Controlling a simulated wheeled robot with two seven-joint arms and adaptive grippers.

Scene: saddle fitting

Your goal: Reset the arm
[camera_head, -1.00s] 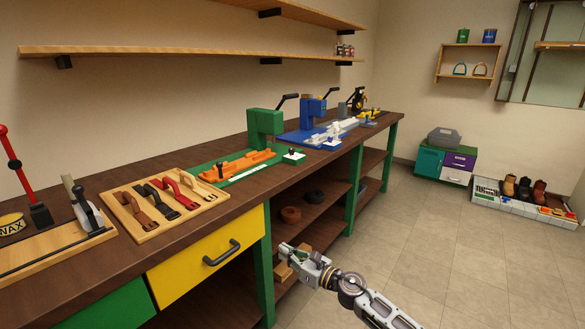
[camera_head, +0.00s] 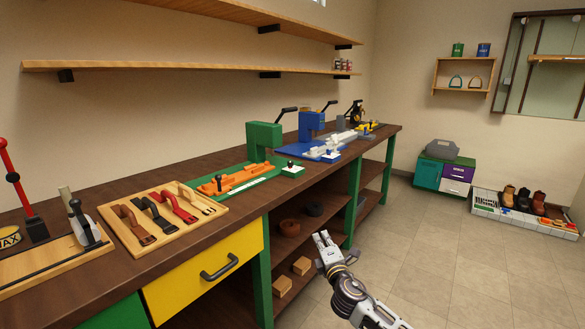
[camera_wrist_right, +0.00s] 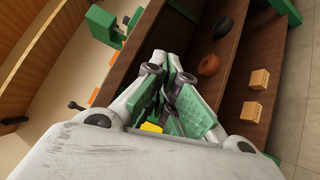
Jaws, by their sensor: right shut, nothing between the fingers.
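My right gripper (camera_head: 321,238) is in front of the workbench's open shelves in the head view, raised above the floor and pointing up and away from me. It is shut and empty. In the right wrist view its fingers (camera_wrist_right: 172,62) are together in the middle, with nothing between them. They appear apart from the bench and shelf. My right arm (camera_head: 352,297) comes in from the bottom right of the head view. My left gripper is not in view.
The workbench (camera_head: 110,195) runs along the left wall, with a strap board (camera_head: 213,208) and green (camera_head: 262,140) and blue (camera_head: 310,125) presses on top. Open floor (camera_head: 450,260) lies to the right.

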